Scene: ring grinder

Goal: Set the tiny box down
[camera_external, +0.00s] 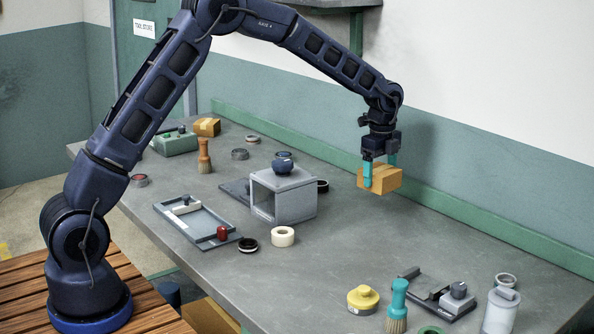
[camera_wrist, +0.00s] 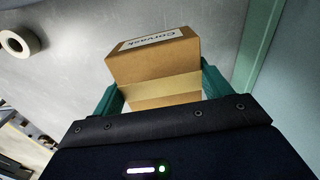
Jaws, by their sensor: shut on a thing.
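The tiny box (camera_external: 384,180) is a small brown cardboard box with a tape strip. My gripper (camera_external: 379,178) is shut on it, with a teal finger on either side. In the external view the box appears to be held above the grey table (camera_external: 400,240), near its back edge; the exact gap below it is hard to tell. In the wrist view the box (camera_wrist: 155,70) sits between the teal fingers (camera_wrist: 158,98), somewhat tilted in the picture, with a white printed label on one face. Its underside is hidden.
A grey open-fronted block (camera_external: 290,205) stands left of the box. A white tape roll (camera_external: 283,237), a tray (camera_external: 190,220) and another cardboard box (camera_external: 207,127) lie farther left.

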